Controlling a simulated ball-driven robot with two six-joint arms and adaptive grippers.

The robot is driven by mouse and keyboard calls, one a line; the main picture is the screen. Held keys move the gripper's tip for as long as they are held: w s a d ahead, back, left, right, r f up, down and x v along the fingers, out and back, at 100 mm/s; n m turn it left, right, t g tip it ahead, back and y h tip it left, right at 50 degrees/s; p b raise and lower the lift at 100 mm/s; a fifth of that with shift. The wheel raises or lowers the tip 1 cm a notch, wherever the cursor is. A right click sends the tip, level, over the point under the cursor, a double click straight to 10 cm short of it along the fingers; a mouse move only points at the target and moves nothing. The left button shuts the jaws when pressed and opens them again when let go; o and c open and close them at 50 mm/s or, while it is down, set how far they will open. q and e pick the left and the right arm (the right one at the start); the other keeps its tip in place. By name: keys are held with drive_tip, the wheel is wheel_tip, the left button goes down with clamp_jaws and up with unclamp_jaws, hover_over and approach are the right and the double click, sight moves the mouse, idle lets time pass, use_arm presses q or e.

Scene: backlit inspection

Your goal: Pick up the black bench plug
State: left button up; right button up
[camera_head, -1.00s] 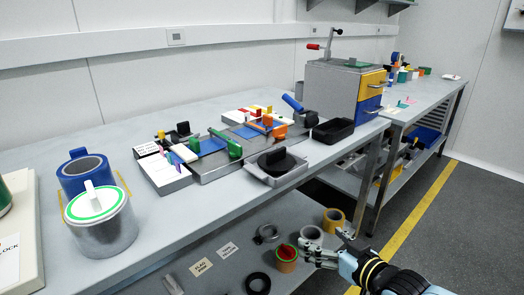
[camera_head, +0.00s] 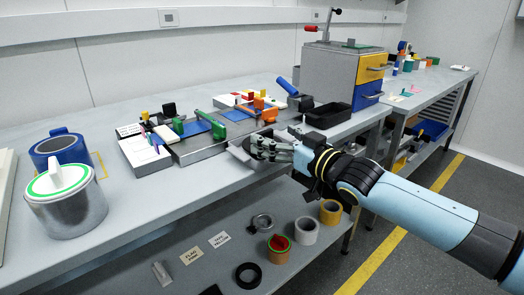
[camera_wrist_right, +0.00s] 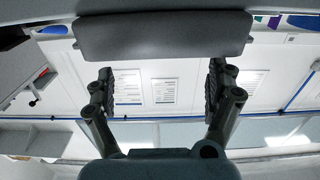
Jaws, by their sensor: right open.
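The black bench plug (camera_head: 263,136), a round dark disc with a raised grip, sits on a grey holder (camera_head: 240,155) at the front edge of the bench. In the head view my right gripper (camera_head: 256,148) is at the plug and hides much of it. In the right wrist view the two fingers of my right gripper (camera_wrist_right: 162,92) stand wide apart with nothing between them. A dark block (camera_wrist_right: 165,35), probably the plug's grip, lies just beyond the fingertips. I cannot tell whether they touch. My left gripper is out of view.
Trays with coloured parts (camera_head: 150,150) stand left of the plug. A black bin (camera_head: 328,115) is close behind my right gripper. A metal can with a white lid (camera_head: 65,205) is at the left. Tape rolls (camera_head: 305,230) lie on the shelf below.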

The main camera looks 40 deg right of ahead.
sight(264, 135)
drive_tip(key=shift+w, duration=0.25)
drive_tip(key=shift+w+a+f+p, duration=0.1)
drive_tip(key=shift+w+a+p, duration=0.05)
drive_tip(key=shift+w+p, duration=0.45)
drive_tip(key=shift+w+a+f+p, duration=0.1)
drive_tip(key=shift+w+p, duration=0.15)
drive_tip(key=shift+w, duration=0.35)
drive_tip(key=shift+w+a+f+p, duration=0.1)
drive_tip(key=shift+w+p, duration=0.15)
drive_tip(key=shift+w, duration=0.35)
drive_tip(key=shift+w+f, duration=0.15)
drive_tip(key=shift+w, duration=0.3)
drive_tip(key=c, duration=1.1)
